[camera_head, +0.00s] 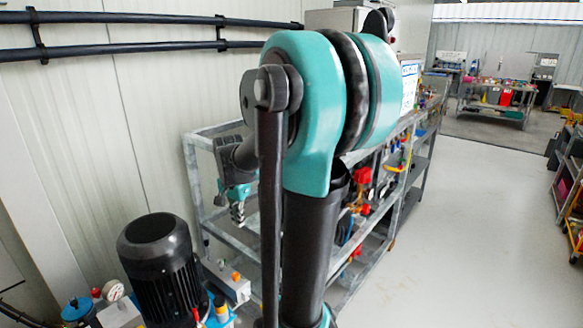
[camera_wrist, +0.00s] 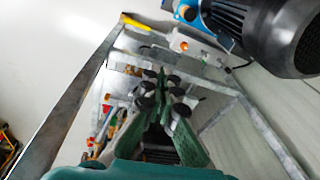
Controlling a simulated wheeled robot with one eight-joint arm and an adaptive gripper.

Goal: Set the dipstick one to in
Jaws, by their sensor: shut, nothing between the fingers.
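My gripper (camera_head: 238,208) hangs in front of the grey metal rack, right of and above the black pump motor (camera_head: 160,268). In the wrist view my gripper (camera_wrist: 166,95) shows its green fingers with black pads together, with nothing between them. The motor (camera_wrist: 275,30) is at the top right there, apart from the fingers. Part of the blue pump (camera_wrist: 186,12) shows beside it. I cannot make out a dipstick for certain. Small red and yellow parts (camera_head: 221,308) sit by the motor at the bottom edge of the head view, where the pump is cut off.
A pressure gauge (camera_head: 114,290) stands left of the motor. A grey box with an orange button (camera_head: 228,282) lies right of it. The metal rack (camera_head: 215,220) holds several tools and parts along the wall. The floor (camera_head: 450,230) to the right is clear. My arm hides the middle.

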